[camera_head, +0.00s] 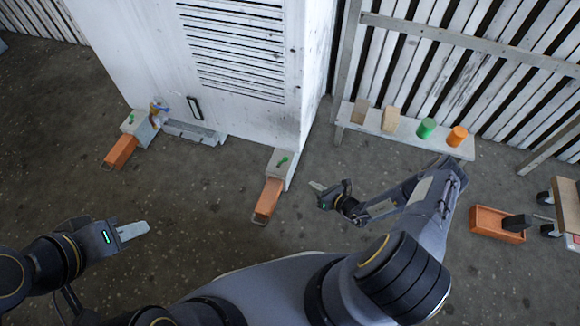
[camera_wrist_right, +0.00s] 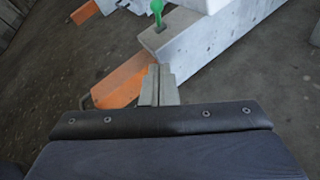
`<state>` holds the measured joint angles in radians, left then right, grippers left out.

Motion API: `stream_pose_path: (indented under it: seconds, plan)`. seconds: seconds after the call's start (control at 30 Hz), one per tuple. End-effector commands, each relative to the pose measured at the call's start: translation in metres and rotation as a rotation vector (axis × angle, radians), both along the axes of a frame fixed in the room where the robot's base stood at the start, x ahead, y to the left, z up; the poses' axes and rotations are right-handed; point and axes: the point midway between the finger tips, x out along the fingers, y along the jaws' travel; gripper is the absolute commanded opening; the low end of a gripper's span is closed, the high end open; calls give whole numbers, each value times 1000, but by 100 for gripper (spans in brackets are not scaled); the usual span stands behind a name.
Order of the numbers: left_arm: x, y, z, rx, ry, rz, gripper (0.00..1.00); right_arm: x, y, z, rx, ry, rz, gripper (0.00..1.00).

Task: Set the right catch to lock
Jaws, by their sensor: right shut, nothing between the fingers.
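The right catch is a small green lever (camera_head: 282,161) on a grey bracket (camera_head: 289,172) at the near right foot of the white housing. The green lever also shows at the top of the right wrist view (camera_wrist_right: 157,12), standing up from the bracket. An orange block (camera_head: 268,200) with a wire loop extends from the bracket toward me. My right gripper (camera_head: 316,186) is shut and empty, to the right of the orange block and apart from it in the head view. My left gripper (camera_head: 136,230) is out over the floor at the lower left, touching nothing; its finger gap cannot be made out.
The louvred white housing (camera_head: 170,70) stands at the back. A matching left bracket with green lever (camera_head: 131,119) and orange block (camera_head: 121,151) sits at its left foot. A shelf (camera_head: 372,125) with several blocks and cylinders and an orange bin (camera_head: 487,224) are at right. Floor between is clear.

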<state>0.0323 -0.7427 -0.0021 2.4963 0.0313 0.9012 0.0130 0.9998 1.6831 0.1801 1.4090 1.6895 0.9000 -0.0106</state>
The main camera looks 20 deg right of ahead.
Motion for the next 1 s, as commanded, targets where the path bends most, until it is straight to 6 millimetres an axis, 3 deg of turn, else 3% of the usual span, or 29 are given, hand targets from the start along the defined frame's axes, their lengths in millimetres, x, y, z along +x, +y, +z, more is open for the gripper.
stream_pose_path:
  seconds: [0.27,0.73,1.0]
  plan:
    - [0,0,-5,0,0,0,33,9,6,-5,0,-2,4,0]
    - [0,0,-42,0,0,0,33,84,53,-36,-2,-4,6,0]
    - [0,0,-48,0,0,0,33,112,61,-18,-1,-1,5,0]
